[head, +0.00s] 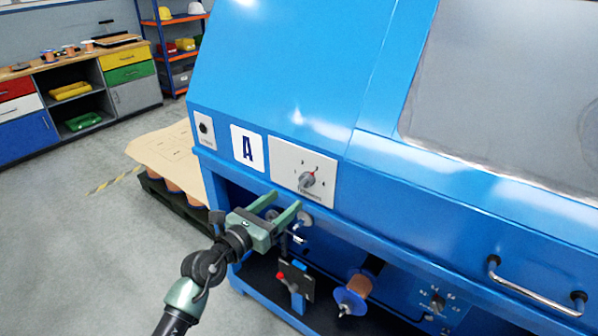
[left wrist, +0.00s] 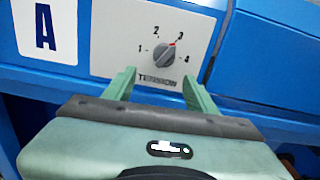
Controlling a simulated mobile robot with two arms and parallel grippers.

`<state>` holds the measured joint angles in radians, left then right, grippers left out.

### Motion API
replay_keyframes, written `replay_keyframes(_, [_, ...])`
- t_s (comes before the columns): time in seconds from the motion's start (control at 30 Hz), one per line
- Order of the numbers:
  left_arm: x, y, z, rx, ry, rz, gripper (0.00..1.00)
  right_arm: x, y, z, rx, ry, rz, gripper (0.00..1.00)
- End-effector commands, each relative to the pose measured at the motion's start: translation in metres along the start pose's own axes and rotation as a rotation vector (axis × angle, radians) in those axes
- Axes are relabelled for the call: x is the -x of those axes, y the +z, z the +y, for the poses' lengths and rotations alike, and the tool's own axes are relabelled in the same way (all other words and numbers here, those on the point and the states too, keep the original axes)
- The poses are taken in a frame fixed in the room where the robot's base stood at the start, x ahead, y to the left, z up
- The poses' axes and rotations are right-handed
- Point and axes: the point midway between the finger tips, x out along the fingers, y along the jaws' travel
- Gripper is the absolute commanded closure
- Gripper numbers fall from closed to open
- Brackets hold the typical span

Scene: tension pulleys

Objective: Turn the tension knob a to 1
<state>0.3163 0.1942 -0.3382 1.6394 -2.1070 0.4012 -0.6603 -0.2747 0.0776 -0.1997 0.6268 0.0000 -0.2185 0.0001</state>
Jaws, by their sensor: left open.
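The tension knob A (head: 307,180) is a grey dial on a white plate (head: 290,156), beside the "A" label (head: 248,149) on the blue machine. In the left wrist view the knob (left wrist: 165,54) has its red mark pointing toward 3, on a scale from 1 to 4. My left gripper (head: 281,204) has green fingers and is open and empty. It is below and in front of the plate, apart from the knob. In the left wrist view its fingertips (left wrist: 159,76) show below the knob, one to each side. My right gripper is not in view.
Under the machine's front ledge are a copper spool (head: 358,286), a red-tipped lever (head: 283,276) and another dial (head: 437,302). A metal handle (head: 535,290) sticks out at lower right. A covered pallet (head: 165,150) stands behind at left. The floor at left is clear.

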Motion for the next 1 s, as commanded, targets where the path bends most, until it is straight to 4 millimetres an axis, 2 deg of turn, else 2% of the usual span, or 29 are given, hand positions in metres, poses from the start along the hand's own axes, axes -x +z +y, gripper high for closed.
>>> replay_keyframes(0.17, [-0.014, 0.008, -0.001, -0.048, -0.001, -0.004, 0.43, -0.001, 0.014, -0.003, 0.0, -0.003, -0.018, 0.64])
replay_keyframes(0.3, [-0.037, 0.007, -0.001, -0.044, -0.001, -0.003, 0.43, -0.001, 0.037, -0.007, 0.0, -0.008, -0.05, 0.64])
replay_keyframes(0.4, [-0.053, 0.007, -0.001, -0.044, 0.0, -0.004, 0.43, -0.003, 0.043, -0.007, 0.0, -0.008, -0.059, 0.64])
replay_keyframes(0.6, [-0.074, 0.006, -0.001, -0.042, 0.0, -0.003, 0.43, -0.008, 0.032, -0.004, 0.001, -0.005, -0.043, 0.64])
replay_keyframes(0.77, [-0.079, 0.007, -0.001, -0.042, 0.001, -0.003, 0.43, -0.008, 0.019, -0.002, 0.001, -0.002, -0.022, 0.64])
replay_keyframes(0.93, [-0.079, 0.007, -0.001, -0.041, 0.001, -0.003, 0.43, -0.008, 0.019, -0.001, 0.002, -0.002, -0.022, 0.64])
replay_keyframes(0.97, [-0.079, 0.007, -0.001, -0.041, 0.001, -0.003, 0.49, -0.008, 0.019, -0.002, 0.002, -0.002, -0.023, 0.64])
replay_keyframes(1.0, [-0.079, 0.007, -0.001, -0.041, 0.001, -0.003, 0.6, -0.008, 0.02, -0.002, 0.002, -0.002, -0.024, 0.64])
